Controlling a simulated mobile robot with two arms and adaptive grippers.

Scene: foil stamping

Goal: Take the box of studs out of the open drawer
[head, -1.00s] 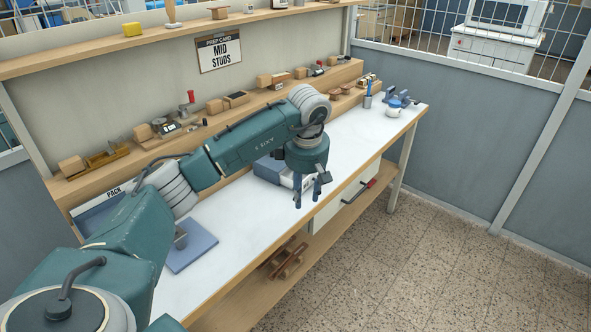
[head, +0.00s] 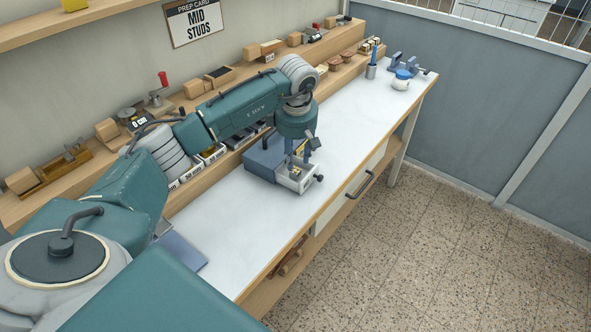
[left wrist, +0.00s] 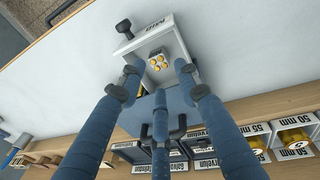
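A small blue-grey cabinet (head: 264,157) stands on the white bench top. Its white-fronted drawer (head: 297,186) is pulled out, with a dark knob (head: 320,178) on the front. In the left wrist view the open drawer (left wrist: 177,43) holds a small pale box of studs (left wrist: 158,62) with several yellow round heads showing. My left gripper (head: 299,153) points down over the drawer. In the left wrist view its three blue fingers (left wrist: 158,82) are spread, with the box beyond and between the tips; I see no grip on it. My right gripper is not in view.
Labelled bins (left wrist: 240,135) line the back of the bench, under a ledge with wooden blocks and tools. The bench top (head: 345,128) right of the drawer is clear.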

